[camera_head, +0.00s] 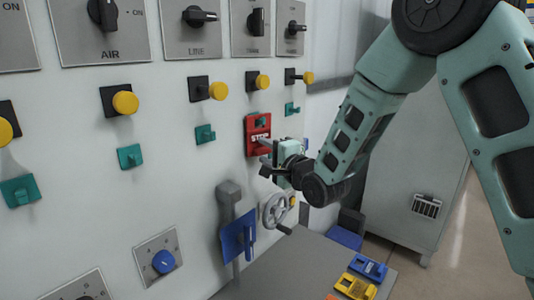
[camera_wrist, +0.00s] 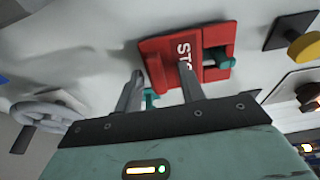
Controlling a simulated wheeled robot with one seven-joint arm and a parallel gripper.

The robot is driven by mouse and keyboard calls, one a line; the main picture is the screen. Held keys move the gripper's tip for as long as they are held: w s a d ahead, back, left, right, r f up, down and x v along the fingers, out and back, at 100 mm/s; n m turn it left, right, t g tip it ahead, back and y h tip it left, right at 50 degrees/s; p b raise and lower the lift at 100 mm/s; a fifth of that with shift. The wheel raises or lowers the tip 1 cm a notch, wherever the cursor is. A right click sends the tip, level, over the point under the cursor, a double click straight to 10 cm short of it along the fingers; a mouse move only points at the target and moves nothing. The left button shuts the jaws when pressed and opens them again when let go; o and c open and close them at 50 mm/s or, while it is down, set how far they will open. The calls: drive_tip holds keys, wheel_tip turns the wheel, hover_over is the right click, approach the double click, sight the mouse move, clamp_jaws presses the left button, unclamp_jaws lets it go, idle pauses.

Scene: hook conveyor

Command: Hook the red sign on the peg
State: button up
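The red sign (camera_head: 257,146) with white STOP lettering is upright against the grey panel in the head view. A teal peg (camera_head: 261,122) shows in the opening in its upper part. In the wrist view the red sign (camera_wrist: 165,48) is turned sideways, with the teal peg (camera_wrist: 218,62) inside its opening. My gripper (camera_head: 268,148) is in front of the sign's lower part. In the wrist view my gripper (camera_wrist: 161,72) has its fingers apart, with the sign's raised red ridge between the tips. Whether a finger touches the sign is unclear.
More teal pegs (camera_head: 205,133) sit under yellow knobs (camera_head: 218,90) on the panel. Below are a blue sign (camera_head: 238,238), a handwheel (camera_head: 277,210) and a lever (camera_head: 229,200). A grey table (camera_head: 300,265) carries blue (camera_head: 368,267) and yellow (camera_head: 355,287) signs at its right.

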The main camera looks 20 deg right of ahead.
drive_tip(key=b+v, duration=1.7)
drive_tip(key=shift+s, duration=0.2)
drive_tip(key=s+a+f+n+g+h+p, duration=0.1)
drive_tip(key=s+a+f+n+g, duration=0.35)
drive_tip(key=f, duration=0.25)
drive_tip(key=s+a+f+n+g+h+p, duration=0.1)
drive_tip(key=s+a+f+n+g, duration=0.25)
drive_tip(key=f+n, duration=0.3)
drive_tip(key=s+f+n+g+h+p, duration=0.1)
drive_tip(key=s+f+n+g, duration=0.2)
drive_tip(key=s, duration=0.5)
drive_tip(key=s+a+f+n+g+h+p, duration=0.1)
drive_tip(key=s+f+n+g+h, duration=0.1)
drive_tip(key=s+f+n+g, duration=0.2)
drive_tip(key=s+n+g, duration=0.2)
drive_tip(key=s+n, duration=0.1)
drive_tip(key=s, duration=0.1)
drive_tip(key=shift+a+n, duration=0.3)
drive_tip(key=shift+n, duration=0.1)
drive_tip(key=shift+o, duration=0.3)
idle(1.3)
